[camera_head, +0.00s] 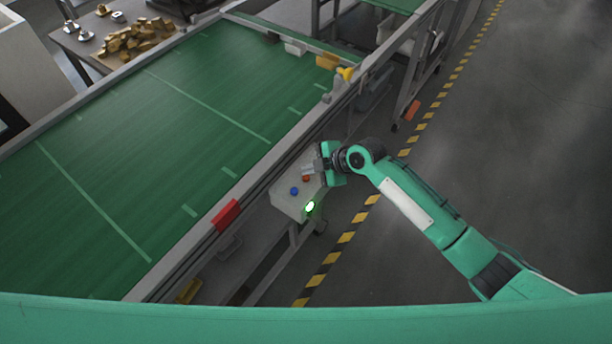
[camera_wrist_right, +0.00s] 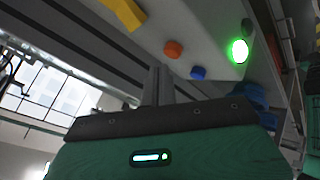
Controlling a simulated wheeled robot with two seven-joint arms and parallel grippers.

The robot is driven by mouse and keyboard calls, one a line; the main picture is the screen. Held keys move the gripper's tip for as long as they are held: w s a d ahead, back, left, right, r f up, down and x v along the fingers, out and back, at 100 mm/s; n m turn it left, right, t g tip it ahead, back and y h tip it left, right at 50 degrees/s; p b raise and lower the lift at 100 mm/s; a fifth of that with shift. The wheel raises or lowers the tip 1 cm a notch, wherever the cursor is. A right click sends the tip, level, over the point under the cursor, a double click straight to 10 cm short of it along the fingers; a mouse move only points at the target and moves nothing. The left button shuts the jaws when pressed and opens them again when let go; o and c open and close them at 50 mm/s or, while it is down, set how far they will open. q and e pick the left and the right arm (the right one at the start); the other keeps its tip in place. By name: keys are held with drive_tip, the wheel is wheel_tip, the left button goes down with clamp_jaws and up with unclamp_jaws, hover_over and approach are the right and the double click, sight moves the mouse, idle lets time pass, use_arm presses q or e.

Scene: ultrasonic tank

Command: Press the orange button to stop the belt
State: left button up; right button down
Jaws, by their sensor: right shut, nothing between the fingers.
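The orange button (camera_head: 306,178) sits on a grey control box (camera_head: 289,205) at the belt's near side rail. A blue button (camera_head: 294,191) and a lit green lamp (camera_head: 310,206) are on the same box. My right gripper (camera_head: 307,170) is shut and empty, close beside the orange button in the head view. In the right wrist view the orange button (camera_wrist_right: 173,49) shows beyond the shut fingers (camera_wrist_right: 158,86), with a visible gap in the picture; contact is not seen. The blue button (camera_wrist_right: 198,73) and the green lamp (camera_wrist_right: 239,51) are to its right. My left gripper is not in view.
The green belt (camera_head: 170,110) fills the left, edged by a metal rail with a red block (camera_head: 226,214). A yellow part (camera_head: 346,73) is on the rail farther back. A table with brass-coloured pieces (camera_head: 135,40) stands at the back left. Open floor (camera_head: 520,150) lies to the right.

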drive_tip(key=shift+f+b, duration=0.35)
drive_tip(key=shift+f, duration=0.05)
drive_tip(key=shift+f+b, duration=0.4)
drive_tip(key=shift+f, duration=0.05)
idle(0.5)
idle(0.3)
drive_tip(key=shift+r+p, duration=0.55)
drive_tip(key=shift+r, duration=0.3)
drive_tip(key=shift+r, duration=0.1)
wheel_tip(320, 180, up, 5)
drive_tip(key=p, duration=0.3)
idle(0.7)
